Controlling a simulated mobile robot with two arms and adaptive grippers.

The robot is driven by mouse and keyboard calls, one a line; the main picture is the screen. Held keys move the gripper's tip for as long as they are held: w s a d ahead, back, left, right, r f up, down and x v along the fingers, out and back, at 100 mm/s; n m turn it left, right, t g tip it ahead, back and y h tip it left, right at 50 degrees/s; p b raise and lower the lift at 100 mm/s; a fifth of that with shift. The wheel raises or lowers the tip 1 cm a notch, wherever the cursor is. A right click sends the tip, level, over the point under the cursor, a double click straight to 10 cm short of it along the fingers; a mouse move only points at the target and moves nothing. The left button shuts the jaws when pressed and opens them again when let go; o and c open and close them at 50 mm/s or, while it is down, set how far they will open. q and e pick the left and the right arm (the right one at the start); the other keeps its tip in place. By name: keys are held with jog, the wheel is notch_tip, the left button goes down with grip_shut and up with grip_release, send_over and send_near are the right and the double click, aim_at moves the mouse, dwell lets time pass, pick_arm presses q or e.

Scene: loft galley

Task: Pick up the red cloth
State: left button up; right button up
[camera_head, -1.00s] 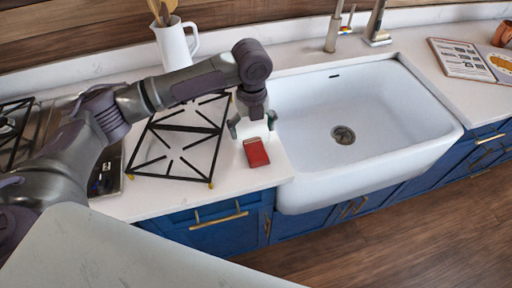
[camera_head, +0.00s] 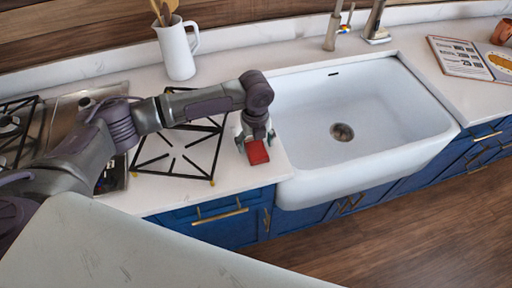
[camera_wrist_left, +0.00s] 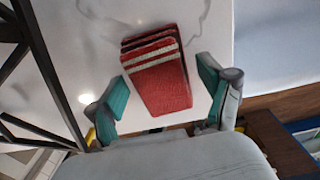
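The red cloth (camera_head: 257,153) is a folded stack lying on the white counter, left of the sink and right of the black burner grate. In the left wrist view the cloth (camera_wrist_left: 160,75) shows red and dark layers with a pale stripe. My left gripper (camera_head: 256,139) is right over the cloth and hides its far part in the head view. In the wrist view my left gripper (camera_wrist_left: 158,95) is open, with teal finger pads on either side of the cloth; I cannot tell whether they touch it. My right gripper is not in view.
The white sink (camera_head: 400,134) is close on the right of the cloth. The black grate (camera_head: 168,163) lies on the left. A white pitcher with utensils (camera_head: 178,52) stands behind. An open book (camera_head: 462,58) lies at the far right. The counter's front edge is near.

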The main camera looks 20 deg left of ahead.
aim_at(256, 144)
pick_arm(q)
jog(key=c, duration=0.7)
jog(key=shift+r, duration=0.1)
jog(key=shift+r+b, duration=0.3)
jog(key=shift+r, duration=0.2)
notch_tip(256, 144, up, 3)
jog(key=shift+w+f+b, duration=0.1)
jog(key=shift+f+b, duration=0.05)
jog(key=shift+b, duration=0.45)
jog(key=shift+s+d+r+b, duration=0.45)
jog(key=shift+s+d+r, duration=0.6)
jog(key=shift+d, duration=0.7)
jog(key=shift+s+d+r+b, duration=0.5)
jog(key=shift+s+d+r, duration=0.25)
jog(key=shift+d+r, duration=0.85)
jog(key=shift+s+d+r+b, duration=0.45)
jog(key=shift+s+d+r, duration=0.5)
jog(key=shift+d, duration=0.95)
jog(key=shift+w, duration=0.1)
